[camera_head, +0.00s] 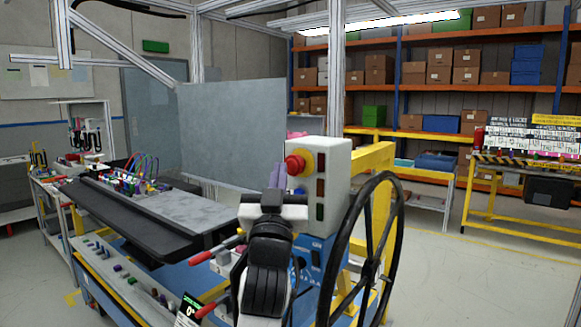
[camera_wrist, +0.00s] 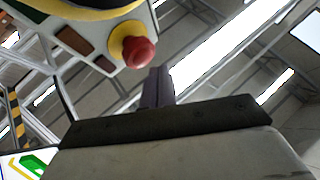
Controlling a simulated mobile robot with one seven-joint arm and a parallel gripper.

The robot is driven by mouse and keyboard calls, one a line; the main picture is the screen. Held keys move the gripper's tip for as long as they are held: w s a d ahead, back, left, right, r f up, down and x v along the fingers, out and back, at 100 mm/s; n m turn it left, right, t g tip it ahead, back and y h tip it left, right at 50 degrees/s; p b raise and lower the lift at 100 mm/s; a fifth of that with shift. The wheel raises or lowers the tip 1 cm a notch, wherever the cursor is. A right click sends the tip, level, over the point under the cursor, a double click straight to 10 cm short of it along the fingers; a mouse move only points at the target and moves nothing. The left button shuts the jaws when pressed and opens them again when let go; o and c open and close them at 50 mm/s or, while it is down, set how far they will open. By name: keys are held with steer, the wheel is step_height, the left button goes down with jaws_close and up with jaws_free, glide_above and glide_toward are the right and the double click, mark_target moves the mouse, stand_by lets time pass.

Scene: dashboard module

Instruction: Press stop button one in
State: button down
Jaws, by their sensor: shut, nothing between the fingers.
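A red stop button (camera_head: 295,164) with a yellow collar sits high on the front of a grey control box (camera_head: 338,165). In the wrist view the red button (camera_wrist: 139,53) stands out from the box's edge (camera_wrist: 115,57), above and left of my fingers. My gripper (camera_head: 277,175) is shut and empty, its purple fingers pointing up just left of the button in the head view. In the wrist view the shut fingers (camera_wrist: 158,86) are close below the button with a small gap showing. I cannot tell the depth between them or whether the button is pressed.
A black handwheel (camera_head: 360,250) stands right of the box, before a yellow frame (camera_head: 378,160). A bench with a grey top (camera_head: 190,210) and red-handled levers (camera_head: 202,257) lies to the left. In the wrist view a black-and-yellow round part (camera_wrist: 90,8) is on the box.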

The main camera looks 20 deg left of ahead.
steer(key=shift+w, duration=0.15)
stand_by(0.5)
steer(key=shift+w+d, duration=0.15)
steer(key=shift+w, duration=0.1)
steer(key=shift+w+d, duration=0.1)
steer(key=shift+w, duration=0.25)
stand_by(0.7)
steer(key=shift+s+a, duration=0.25)
steer(key=shift+s, duration=0.5)
steer(key=s, duration=0.1)
steer(key=s+a, duration=0.1)
steer(key=s, duration=0.2)
steer(key=shift+s+a+b, duration=0.35)
stand_by(0.5)
